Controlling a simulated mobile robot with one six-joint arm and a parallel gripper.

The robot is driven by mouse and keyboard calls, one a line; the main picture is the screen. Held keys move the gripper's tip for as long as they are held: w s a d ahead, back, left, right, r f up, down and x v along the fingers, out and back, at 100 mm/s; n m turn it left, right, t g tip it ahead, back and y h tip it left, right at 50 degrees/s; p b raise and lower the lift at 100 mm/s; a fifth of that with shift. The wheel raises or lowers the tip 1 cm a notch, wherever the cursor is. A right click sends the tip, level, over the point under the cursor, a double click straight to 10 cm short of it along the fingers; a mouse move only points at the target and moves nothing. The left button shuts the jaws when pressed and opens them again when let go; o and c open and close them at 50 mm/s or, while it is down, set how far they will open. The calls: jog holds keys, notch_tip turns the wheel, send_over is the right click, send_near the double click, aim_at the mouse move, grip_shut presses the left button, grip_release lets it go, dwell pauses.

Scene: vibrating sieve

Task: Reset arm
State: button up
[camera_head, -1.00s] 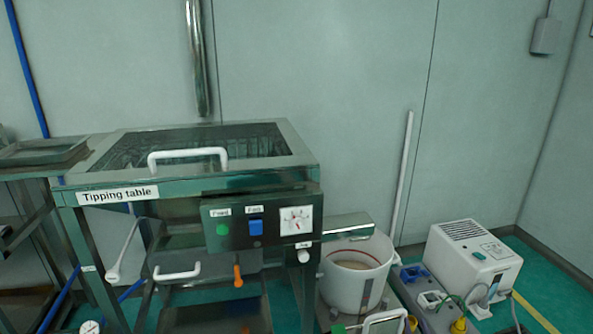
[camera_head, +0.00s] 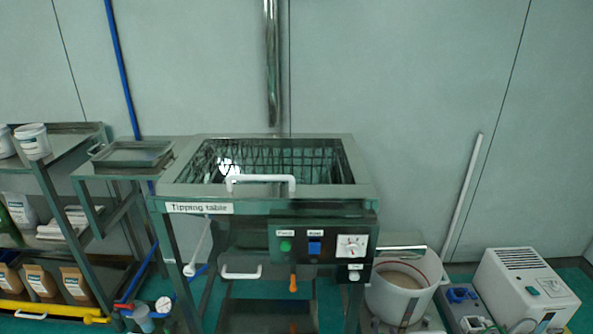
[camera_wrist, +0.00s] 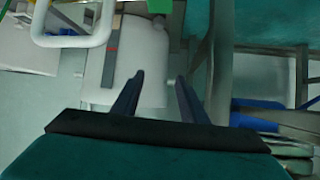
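My gripper (camera_wrist: 160,92) shows in the wrist view with its two dark fingers apart and nothing between them. It is open and empty. Beyond the fingers is a white rounded bucket-like body (camera_wrist: 146,62) with a grey strip on it; I cannot tell the distance. A white handle (camera_wrist: 72,38) is at the upper left of the wrist view. My arm does not show in the head view. There the tipping table (camera_head: 270,205) stands in the middle, with a mesh top, a white handle (camera_head: 261,178) and a control panel (camera_head: 322,248).
A white bucket (camera_head: 398,300) stands right of the table, and a white machine (camera_head: 525,290) further right. A shelf rack (camera_head: 62,185) with tubs and brown bags is at the left. A metal tray (camera_head: 132,154) sits on a side stand. A blue pipe (camera_head: 124,70) runs up the wall.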

jog(key=s+a+n+g+p, duration=0.1)
jog(key=s+a+g+p, duration=0.6)
jog(key=s+a, duration=0.55)
jog(key=s+a+r+g+y, duration=0.1)
jog(key=s+g, duration=0.4)
jog(key=s, duration=0.7)
jog(key=s+a+r+n+g, duration=0.1)
jog(key=s+g, duration=0.4)
jog(key=s, duration=0.6)
jog(key=shift+s+a+r+y+p, duration=0.4)
jog(key=shift+a+r, duration=0.1)
jog(key=shift+r, duration=0.3)
